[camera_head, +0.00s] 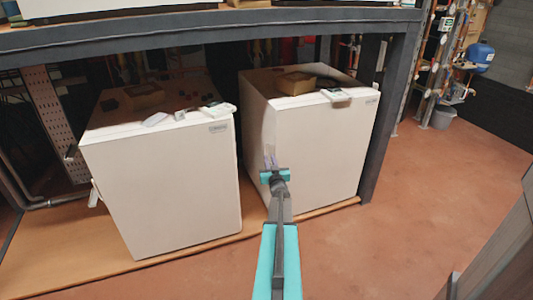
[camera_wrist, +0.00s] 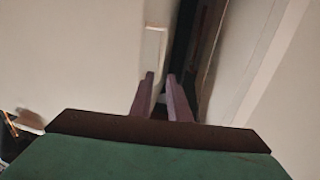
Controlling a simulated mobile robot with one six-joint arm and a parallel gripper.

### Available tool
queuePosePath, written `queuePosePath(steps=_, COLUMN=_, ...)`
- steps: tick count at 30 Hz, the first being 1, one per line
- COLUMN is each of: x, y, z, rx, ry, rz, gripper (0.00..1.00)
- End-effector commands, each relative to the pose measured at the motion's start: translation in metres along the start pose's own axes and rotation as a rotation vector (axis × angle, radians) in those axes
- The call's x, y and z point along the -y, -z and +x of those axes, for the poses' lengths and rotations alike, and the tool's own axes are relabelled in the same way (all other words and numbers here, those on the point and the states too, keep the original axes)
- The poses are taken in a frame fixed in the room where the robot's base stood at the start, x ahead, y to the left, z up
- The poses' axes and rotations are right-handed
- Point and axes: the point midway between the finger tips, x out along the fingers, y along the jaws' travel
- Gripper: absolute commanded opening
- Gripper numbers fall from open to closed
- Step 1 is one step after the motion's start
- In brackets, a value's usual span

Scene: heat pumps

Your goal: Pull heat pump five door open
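Two white box-shaped heat pumps stand side by side under a bench, a left one (camera_head: 165,190) and a right one (camera_head: 325,150). No number is readable on either, so I cannot tell which is five. My gripper (camera_head: 269,162) is at the left front edge of the right heat pump. In the wrist view its two dark fingers (camera_wrist: 161,78) are apart. A pale upright handle-like strip (camera_wrist: 154,52) on a white panel lies just beyond the fingertips, in line with the gap between them. I cannot tell whether they touch it. The right pump's front looks closed.
A dark grey bench frame (camera_head: 200,32) runs above both pumps, with a leg (camera_head: 388,120) right of them. Pump tops carry small boxes and loose parts. A narrow dark gap (camera_wrist: 183,50) lies beside the strip. Brown floor (camera_head: 440,180) at the right is open.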

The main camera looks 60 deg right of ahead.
Motion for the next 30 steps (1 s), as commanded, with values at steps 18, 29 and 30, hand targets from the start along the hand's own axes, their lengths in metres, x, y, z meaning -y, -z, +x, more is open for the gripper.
queuePosePath(steps=18, x=0.0, y=-0.001, z=0.06, rx=-0.001, ry=0.0, rz=0.0, gripper=0.16)
queuePosePath(steps=29, x=0.0, y=0.001, z=0.074, rx=-0.001, ry=0.0, rz=0.0, gripper=0.16)
queuePosePath(steps=30, x=0.0, y=0.001, z=0.074, rx=-0.001, ry=0.0, rz=0.0, gripper=0.16)
